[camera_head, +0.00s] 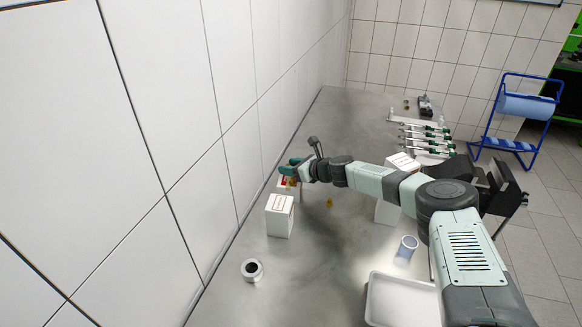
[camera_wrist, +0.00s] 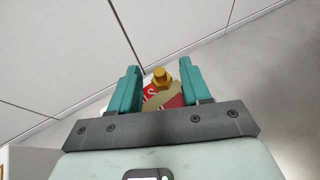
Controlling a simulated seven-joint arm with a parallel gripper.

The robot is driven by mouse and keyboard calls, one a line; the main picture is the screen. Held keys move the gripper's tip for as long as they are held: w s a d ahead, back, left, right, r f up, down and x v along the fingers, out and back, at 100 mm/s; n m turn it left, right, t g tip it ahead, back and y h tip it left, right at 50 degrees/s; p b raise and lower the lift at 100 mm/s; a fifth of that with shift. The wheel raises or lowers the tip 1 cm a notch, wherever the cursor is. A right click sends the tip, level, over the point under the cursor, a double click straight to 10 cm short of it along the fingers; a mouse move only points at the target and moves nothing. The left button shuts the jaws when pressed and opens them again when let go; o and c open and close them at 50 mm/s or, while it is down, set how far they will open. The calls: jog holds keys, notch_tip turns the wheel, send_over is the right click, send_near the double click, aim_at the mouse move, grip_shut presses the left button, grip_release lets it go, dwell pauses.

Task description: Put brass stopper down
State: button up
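In the wrist view, a brass stopper (camera_wrist: 161,77) with a hexagonal head shows between the two teal fingers of my gripper (camera_wrist: 160,85). The fingers stand apart, with a gap visible on each side of the stopper. Behind it are a beige piece and a red and white surface (camera_wrist: 174,101). In the head view, my gripper (camera_head: 289,168) is at the back left of the table, by the wall. A small brass-coloured spot (camera_head: 293,181) shows just under it, beside the red and white item (camera_head: 284,182). Whether the stopper rests on that item cannot be told.
Another brass-coloured piece (camera_head: 329,203) lies on the metal table (camera_head: 310,265). A white box (camera_head: 280,216) stands in front of my gripper. A dark-topped cylinder (camera_head: 252,270), a clear blue-rimmed cup (camera_head: 406,249) and a white tray (camera_head: 402,301) are nearer. Pipettes (camera_head: 425,138) are at the back right.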

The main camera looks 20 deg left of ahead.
jog(key=shift+r, duration=0.2)
jog(key=v, duration=1.2)
